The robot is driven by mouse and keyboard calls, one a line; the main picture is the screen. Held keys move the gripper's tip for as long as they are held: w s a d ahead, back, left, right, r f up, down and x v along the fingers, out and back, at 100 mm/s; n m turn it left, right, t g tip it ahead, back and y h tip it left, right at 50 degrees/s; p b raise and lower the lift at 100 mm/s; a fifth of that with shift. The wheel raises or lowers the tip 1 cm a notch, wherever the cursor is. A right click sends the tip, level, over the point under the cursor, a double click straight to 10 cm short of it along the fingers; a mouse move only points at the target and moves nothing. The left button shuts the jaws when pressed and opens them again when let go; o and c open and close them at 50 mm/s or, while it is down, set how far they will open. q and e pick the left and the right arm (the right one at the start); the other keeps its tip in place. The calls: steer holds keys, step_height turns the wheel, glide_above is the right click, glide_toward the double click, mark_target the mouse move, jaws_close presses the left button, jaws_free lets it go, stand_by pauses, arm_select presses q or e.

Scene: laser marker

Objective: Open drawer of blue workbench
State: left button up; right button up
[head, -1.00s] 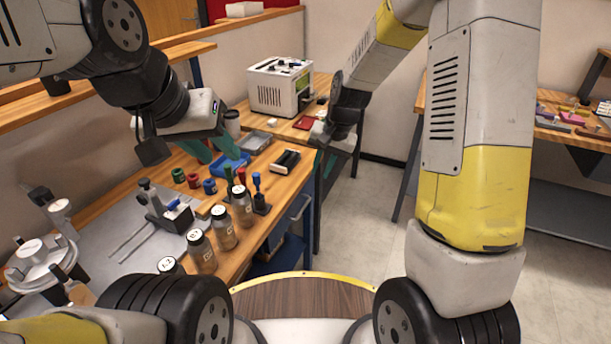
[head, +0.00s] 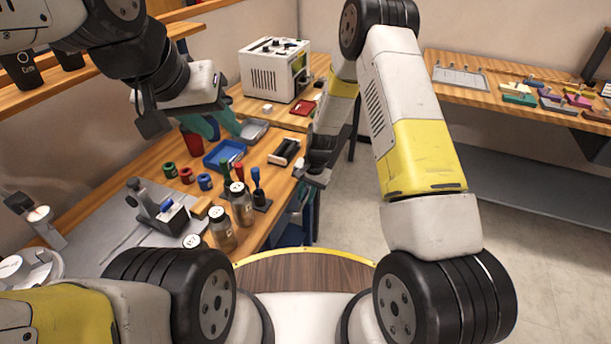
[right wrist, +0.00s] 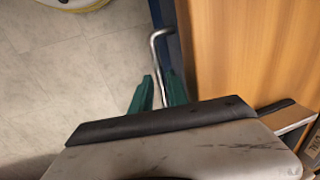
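The blue workbench has a wooden top (head: 128,168) and blue metal sides below its right edge. Its metal bar handle (right wrist: 155,45) shows in the right wrist view beside the blue edge. My right gripper (right wrist: 159,92) points at the handle with its green fingers apart, and the bar runs between them; I cannot tell if they touch it. In the head view my right gripper is mostly hidden by its own arm at the bench's right edge, and the handle cannot be made out. My left gripper (head: 222,122) is open and empty above the bench's far part.
Bottles (head: 242,205), a blue tray (head: 225,154) and a black roller stand (head: 284,152) crowd the benchtop. A white machine (head: 274,70) stands behind. The floor (head: 350,215) right of the bench is clear, with another table (head: 465,95) at back right.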

steer(key=shift+f, duration=0.35)
jaws_close()
stand_by(1.2)
